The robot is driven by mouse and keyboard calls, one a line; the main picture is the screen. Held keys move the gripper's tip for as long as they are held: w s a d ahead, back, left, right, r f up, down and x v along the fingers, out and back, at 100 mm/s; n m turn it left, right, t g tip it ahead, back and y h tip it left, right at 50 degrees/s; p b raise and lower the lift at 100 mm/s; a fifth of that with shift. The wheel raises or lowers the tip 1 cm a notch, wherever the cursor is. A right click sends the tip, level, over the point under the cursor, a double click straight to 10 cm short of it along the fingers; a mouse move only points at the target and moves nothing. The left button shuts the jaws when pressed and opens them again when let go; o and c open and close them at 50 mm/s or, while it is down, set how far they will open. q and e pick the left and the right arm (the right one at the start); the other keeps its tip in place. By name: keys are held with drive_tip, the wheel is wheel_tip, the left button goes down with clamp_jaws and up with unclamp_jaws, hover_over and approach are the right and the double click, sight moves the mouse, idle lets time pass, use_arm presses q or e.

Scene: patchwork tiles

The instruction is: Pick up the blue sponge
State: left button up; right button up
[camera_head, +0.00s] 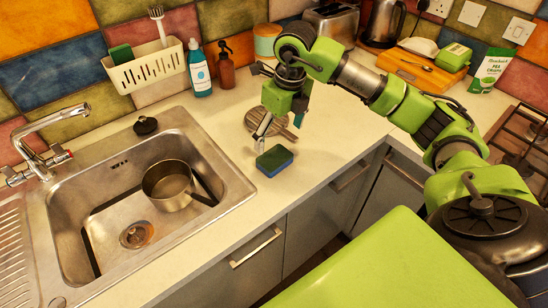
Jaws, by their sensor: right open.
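The blue sponge (274,160) lies flat on the worktop, to the right of the sink and near the counter's front edge. Whether a fingertip touches the sponge I cannot tell. My left gripper is not in view.
A round wooden board (282,122) lies right behind the gripper. The sink (100,205) with a saucepan (167,185) is on the left. A blue bottle (199,72), a brown spray bottle (226,68) and a toaster (333,22) stand at the back.

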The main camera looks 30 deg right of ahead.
hover_over(275, 157)
drive_tip(key=f, duration=0.4)
drive_tip(key=shift+s+d+f+p, duration=0.1)
drive_tip(key=shift+s+d+p, duration=0.15)
drive_tip(key=shift+p, duration=0.1)
drive_tip(key=shift+a+f+p, duration=0.15)
drive_tip(key=shift+f+p, duration=0.1)
drive_tip(key=shift+p, duration=0.05)
wheel_tip(275, 157, down, 4)
drive_tip(key=shift+w+a+r+p, duration=0.1)
drive_tip(key=shift+r+p, duration=0.1)
drive_tip(key=shift+p, duration=0.7)
drive_tip(key=shift+w+f, duration=0.1)
drive_tip(key=shift+f, duration=0.45)
drive_tip(key=c, duration=0.8)
